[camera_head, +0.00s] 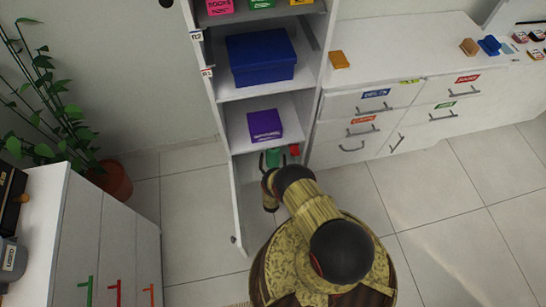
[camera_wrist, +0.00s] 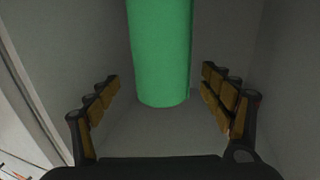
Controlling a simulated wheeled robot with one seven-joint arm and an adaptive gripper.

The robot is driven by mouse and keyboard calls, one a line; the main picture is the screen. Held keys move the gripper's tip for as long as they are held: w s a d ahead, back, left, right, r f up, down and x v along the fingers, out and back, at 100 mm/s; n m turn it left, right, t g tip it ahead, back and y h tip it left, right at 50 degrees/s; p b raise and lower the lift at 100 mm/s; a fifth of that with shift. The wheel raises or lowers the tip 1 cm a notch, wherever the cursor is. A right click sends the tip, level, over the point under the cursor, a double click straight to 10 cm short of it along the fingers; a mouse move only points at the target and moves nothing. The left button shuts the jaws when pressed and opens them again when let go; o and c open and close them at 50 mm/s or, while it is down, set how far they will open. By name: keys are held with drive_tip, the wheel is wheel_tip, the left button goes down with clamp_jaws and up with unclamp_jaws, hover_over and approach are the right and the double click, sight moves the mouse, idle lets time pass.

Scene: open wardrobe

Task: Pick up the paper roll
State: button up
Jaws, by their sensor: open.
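A green upright cylinder, which looks like the paper roll (camera_wrist: 160,55), stands in the lowest compartment of the open wardrobe. It also shows as a small green patch in the head view (camera_head: 273,155), partly hidden by my gripper. My gripper (camera_head: 272,161) reaches into that compartment at its front. In the wrist view, the fingers of my gripper (camera_wrist: 160,85) are open, one on each side of the roll. Gaps show between the roll and both fingers. The top of the roll is out of the wrist view.
The wardrobe walls are close on both sides of my gripper. A small red object (camera_head: 294,150) is to the right of the roll. A purple box (camera_head: 264,125) is on the shelf above, a blue box (camera_head: 261,60) higher. The open door (camera_head: 222,165) stands left.

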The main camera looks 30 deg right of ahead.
drive_tip(key=x, duration=0.1)
drive_tip(key=b+x, duration=0.1)
drive_tip(key=x, duration=0.1)
drive_tip(key=b+x, duration=0.1)
drive_tip(key=shift+w+f, duration=0.25)
drive_tip(key=shift+f, duration=0.15)
drive_tip(key=shift+w+d, duration=0.15)
drive_tip(key=shift+w, duration=0.15)
drive_tip(key=shift+c, duration=0.3)
drive_tip(key=c, duration=1.9)
drive_tip(key=shift+r, duration=0.1)
